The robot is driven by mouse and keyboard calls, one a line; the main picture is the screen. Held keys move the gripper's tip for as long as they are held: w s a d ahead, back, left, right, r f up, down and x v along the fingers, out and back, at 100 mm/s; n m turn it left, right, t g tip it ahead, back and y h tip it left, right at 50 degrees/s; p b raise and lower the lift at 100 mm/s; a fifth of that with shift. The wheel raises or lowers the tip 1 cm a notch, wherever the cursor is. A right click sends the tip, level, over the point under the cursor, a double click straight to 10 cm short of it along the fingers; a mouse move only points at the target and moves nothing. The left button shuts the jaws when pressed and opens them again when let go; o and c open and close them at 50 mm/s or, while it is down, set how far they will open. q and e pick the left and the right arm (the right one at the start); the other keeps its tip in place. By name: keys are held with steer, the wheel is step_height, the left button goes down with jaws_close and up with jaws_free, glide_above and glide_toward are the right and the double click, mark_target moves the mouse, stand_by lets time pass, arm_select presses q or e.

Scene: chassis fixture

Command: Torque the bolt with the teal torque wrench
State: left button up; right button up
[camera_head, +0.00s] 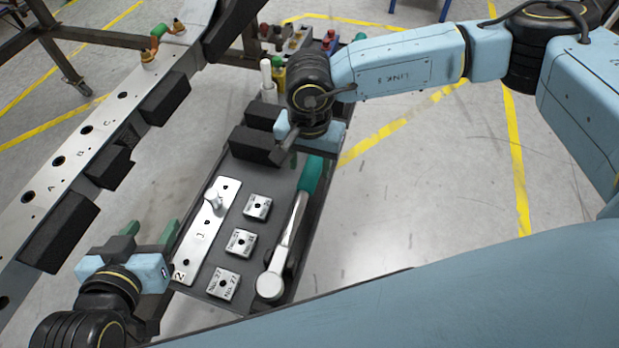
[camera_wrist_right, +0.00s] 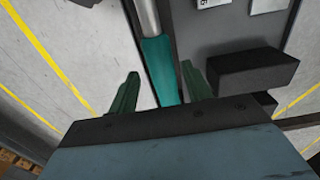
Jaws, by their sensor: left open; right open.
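The torque wrench lies on the dark tray, its teal handle (camera_head: 311,176) toward the back and its silver round head (camera_head: 270,286) toward the front. My right gripper (camera_wrist_right: 160,88) is open above the handle. In the right wrist view the teal handle (camera_wrist_right: 160,68) shows between its two green fingers; I cannot tell whether they touch it. A bolt-like peg (camera_head: 212,197) stands on the silver plate (camera_head: 196,243) left of the wrench. My left gripper (camera_head: 150,230) is open and empty beside the tray's left edge.
Several small square metal blocks (camera_head: 240,242) sit between plate and wrench. Black blocks (camera_head: 255,144) stand at the tray's back, near my right gripper. A long metal beam (camera_head: 75,150) with lettered holes and black blocks runs along the left. Bottles (camera_head: 277,72) stand behind.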

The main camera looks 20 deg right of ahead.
mark_target(309, 173)
step_height(309, 173, down, 3)
steer(key=shift+r+b, duration=0.1)
steer(key=shift+b, duration=0.8)
step_height(309, 173, down, 2)
steer(key=shift+f+b, duration=0.15)
steer(key=shift+b, duration=0.85)
steer(key=shift+f, duration=0.25)
arm_select(q)
steer(key=d+r+t+h, duration=0.3)
steer(key=r+t, duration=0.8)
steer(key=r, duration=0.4)
steer(key=shift+w+r+h, duration=0.25)
steer(key=shift+w+h, duration=0.1)
steer(key=shift+h, duration=0.05)
arm_select(e)
steer(key=shift+c, duration=0.3)
jaws_close()
arm_select(q)
steer(key=shift+r, duration=0.1)
arm_select(e)
steer(key=shift+r, duration=0.2)
